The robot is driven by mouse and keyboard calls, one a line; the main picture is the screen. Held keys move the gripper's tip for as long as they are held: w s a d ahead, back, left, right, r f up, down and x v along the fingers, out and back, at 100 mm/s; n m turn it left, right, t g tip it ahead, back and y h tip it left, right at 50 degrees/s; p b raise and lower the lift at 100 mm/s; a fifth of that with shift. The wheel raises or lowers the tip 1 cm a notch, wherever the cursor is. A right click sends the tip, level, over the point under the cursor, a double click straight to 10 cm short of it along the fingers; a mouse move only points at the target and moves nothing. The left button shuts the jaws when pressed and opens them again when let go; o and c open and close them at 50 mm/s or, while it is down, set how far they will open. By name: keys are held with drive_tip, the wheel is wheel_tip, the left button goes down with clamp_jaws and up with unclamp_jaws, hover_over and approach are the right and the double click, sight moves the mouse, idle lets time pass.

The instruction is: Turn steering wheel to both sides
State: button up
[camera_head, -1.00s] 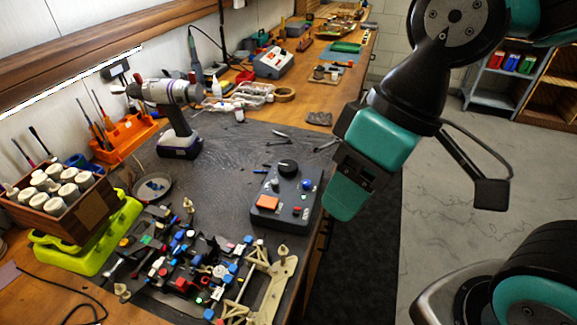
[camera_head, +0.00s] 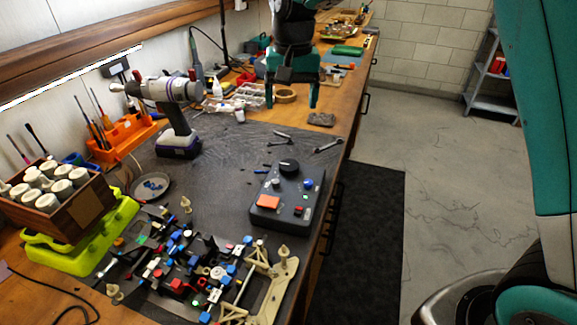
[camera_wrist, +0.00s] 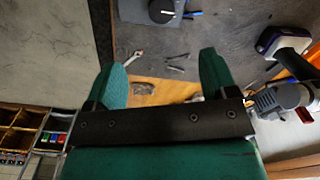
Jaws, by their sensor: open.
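A dark control box (camera_head: 272,204) lies on the black mat, with a round black knob (camera_head: 288,167) on top, an orange square pad and small blue and red buttons. The knob may be the steering wheel; I cannot be sure. The car chassis (camera_head: 165,280), crowded with coloured parts, lies in front of the box. My gripper (camera_head: 292,97) points down over the bench behind the box, open and empty, apart from the knob. In the wrist view, my gripper (camera_wrist: 163,78) shows two green fingers spread apart, and the knob (camera_wrist: 162,11) is at the top edge.
Wrenches (camera_head: 318,145) lie on the mat between my gripper and the box. A drill (camera_head: 172,115) stands at left, near an orange tool rack (camera_head: 125,138). A tape roll (camera_head: 285,94) and trays lie near my gripper. Open floor (camera_head: 435,190) is at right.

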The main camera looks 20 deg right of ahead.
sight(289, 164)
drive_tip(key=shift+m, duration=0.4)
drive_tip(key=f+p, duration=0.1)
drive_tip(key=f, duration=0.5)
drive_tip(key=w+f+p, duration=0.1)
drive_tip(key=f, duration=0.5)
drive_tip(key=f+p, duration=0.1)
drive_tip(key=f, duration=0.5)
drive_tip(key=shift+w+f, duration=0.2)
drive_tip(key=shift+w, duration=0.2)
drive_tip(key=c, duration=0.9)
drive_tip(key=shift+n, duration=0.4)
drive_tip(key=n+b, duration=0.1)
drive_tip(key=n, duration=0.2)
drive_tip(key=shift+n, duration=0.3)
drive_tip(key=shift+n+b, duration=0.35)
drive_tip(key=shift+n, duration=1.85)
